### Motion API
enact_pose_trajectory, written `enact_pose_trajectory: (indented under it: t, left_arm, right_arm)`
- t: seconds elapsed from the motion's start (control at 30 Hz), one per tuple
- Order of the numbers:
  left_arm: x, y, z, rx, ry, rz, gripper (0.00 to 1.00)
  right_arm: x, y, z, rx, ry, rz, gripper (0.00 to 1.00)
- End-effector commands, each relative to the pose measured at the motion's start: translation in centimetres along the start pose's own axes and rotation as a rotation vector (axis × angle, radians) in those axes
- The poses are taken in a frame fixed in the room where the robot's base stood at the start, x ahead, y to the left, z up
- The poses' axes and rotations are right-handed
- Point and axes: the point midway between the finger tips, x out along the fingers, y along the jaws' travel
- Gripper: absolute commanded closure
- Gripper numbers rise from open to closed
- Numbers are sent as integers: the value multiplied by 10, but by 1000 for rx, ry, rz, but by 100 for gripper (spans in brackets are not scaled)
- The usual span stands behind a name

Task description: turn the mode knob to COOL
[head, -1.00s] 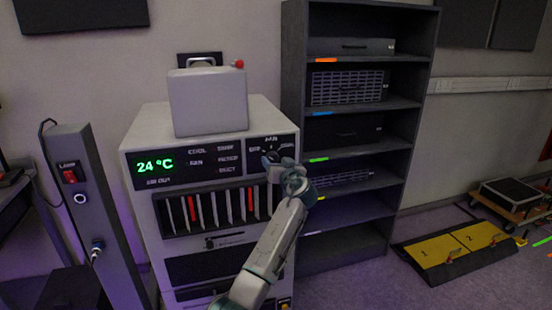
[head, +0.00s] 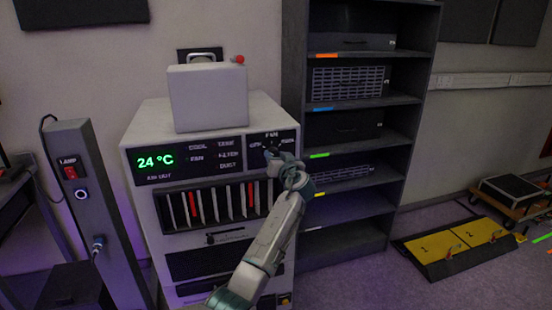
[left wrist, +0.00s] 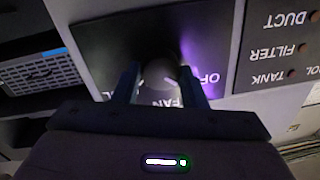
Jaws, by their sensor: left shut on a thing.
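The mode knob is a round knob on the dark panel (head: 271,145) at the upper right of the grey unit. In the head view my left gripper (head: 275,157) largely covers it. In the left wrist view the knob (left wrist: 160,73) sits between the two fingers of my left gripper (left wrist: 158,82), which is shut on it. That view is upside down; FAN and OFF print shows around the knob. The COOL mark is not legible at the knob, and the pointer's direction is unclear. My right gripper is not in view.
The unit's display (head: 157,162) reads 24 °C. A light box (head: 208,98) stands on the unit. A dark shelf rack (head: 346,225) stands close on the right, a lamp post (head: 90,200) on the left. A yellow ramp (head: 456,246) lies on the floor.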

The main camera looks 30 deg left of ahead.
Motion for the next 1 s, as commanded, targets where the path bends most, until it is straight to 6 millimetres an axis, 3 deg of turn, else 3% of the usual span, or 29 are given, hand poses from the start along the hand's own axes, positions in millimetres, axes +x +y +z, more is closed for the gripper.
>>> enact_pose_trajectory:
  t: [0.5, 1.0]
  left_arm:
    - [0, 1, 3, 396, 25, -5, 85]
    - [0, 1, 3, 873, 57, -11, 85]
  right_arm:
    - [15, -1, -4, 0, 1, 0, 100]
    - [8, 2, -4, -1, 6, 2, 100]
